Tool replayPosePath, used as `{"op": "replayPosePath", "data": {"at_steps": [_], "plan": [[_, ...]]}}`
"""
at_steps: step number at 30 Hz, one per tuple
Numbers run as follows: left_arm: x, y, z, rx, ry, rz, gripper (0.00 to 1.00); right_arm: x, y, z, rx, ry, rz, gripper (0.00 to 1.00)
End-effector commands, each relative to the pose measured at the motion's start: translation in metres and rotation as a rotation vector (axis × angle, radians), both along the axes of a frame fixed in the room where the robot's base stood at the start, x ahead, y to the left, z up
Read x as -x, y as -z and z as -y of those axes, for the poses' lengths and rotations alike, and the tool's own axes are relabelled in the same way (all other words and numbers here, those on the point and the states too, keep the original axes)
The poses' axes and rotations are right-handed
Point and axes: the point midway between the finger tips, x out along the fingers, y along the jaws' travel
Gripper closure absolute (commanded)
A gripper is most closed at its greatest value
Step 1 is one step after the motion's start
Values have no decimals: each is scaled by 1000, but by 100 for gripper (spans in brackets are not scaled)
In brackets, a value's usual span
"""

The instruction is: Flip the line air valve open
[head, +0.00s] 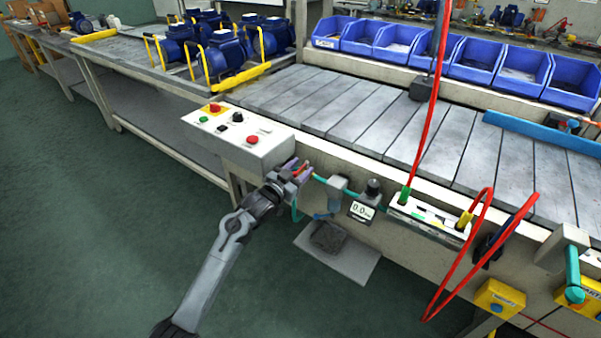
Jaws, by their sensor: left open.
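The line air valve sits on the front rail at the start of the teal air hose (318,178). Only a small red-orange part, seemingly its lever (301,170), shows; the rest is hidden by my left gripper. My left gripper (295,173) is open at the valve, with its fingertips around or beside the lever. I cannot tell whether they touch it. A digital gauge (361,210) to the right of the valve reads 0.0. My right gripper is not in view.
A control box (238,138) with red, green and black controls stands close left of the gripper. Right of the gauge are a manifold (428,218) and red hoses (427,130). Blue bins (393,45) line the conveyor's back (345,115). Blue pumps (222,55) stand at the upper left.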

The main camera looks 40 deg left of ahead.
Motion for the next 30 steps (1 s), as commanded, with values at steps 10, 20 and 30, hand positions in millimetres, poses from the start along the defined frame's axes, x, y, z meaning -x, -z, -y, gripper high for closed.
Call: {"op": "replayPosePath", "data": {"at_steps": [10,20,30], "plan": [[-5,0,0,0,0,-1,53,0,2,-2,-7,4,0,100],[-5,0,0,0,0,-1,96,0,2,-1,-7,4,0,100],[-5,0,0,1,-2,-1,100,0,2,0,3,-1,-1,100]]}}
